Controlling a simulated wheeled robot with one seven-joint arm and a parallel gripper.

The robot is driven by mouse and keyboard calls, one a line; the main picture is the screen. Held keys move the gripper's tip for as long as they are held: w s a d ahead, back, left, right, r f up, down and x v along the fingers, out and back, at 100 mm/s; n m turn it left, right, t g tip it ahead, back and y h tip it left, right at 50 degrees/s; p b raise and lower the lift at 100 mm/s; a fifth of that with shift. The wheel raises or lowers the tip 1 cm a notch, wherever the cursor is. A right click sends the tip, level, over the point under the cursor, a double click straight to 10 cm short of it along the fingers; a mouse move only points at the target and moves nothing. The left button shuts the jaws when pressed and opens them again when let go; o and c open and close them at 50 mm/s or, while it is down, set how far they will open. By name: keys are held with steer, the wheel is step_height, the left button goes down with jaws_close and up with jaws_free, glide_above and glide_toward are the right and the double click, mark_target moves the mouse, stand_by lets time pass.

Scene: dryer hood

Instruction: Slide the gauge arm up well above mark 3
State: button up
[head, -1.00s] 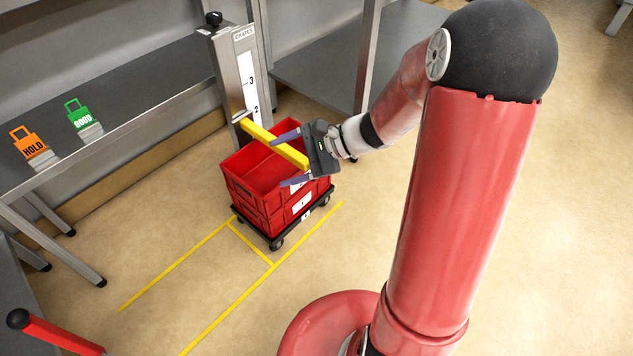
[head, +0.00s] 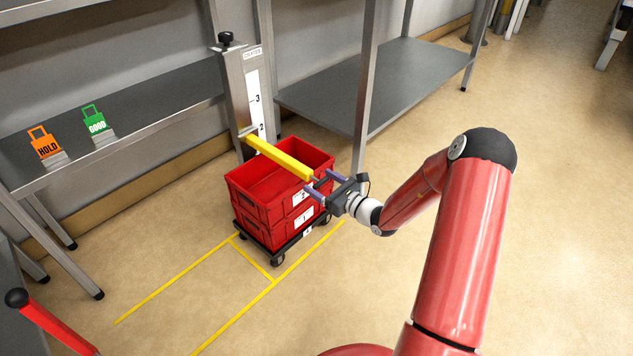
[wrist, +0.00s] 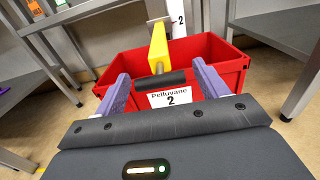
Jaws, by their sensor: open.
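The yellow gauge arm (head: 280,157) sticks out from the grey upright post (head: 240,88) over the red crates. Its post end is near mark 2 on the white scale (head: 257,105), below mark 3. In the wrist view the gauge arm (wrist: 159,50) ends in a dark round grip (wrist: 160,79). My gripper (head: 313,186) is open at the outer end of the gauge arm. In the wrist view its purple fingers stand wide to either side of the dark grip, and I see no contact. The fingers partly cover the upper crate's front.
Two stacked red crates (head: 262,208) stand on a black wheeled dolly (head: 281,252) directly below the gauge arm. A grey shelf (head: 360,85) is to the right of the post. A bench (head: 160,105) with orange HOLD and green GOOD tags is at left. Floor in front is clear.

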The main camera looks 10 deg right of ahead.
steer(key=shift+x, duration=1.3)
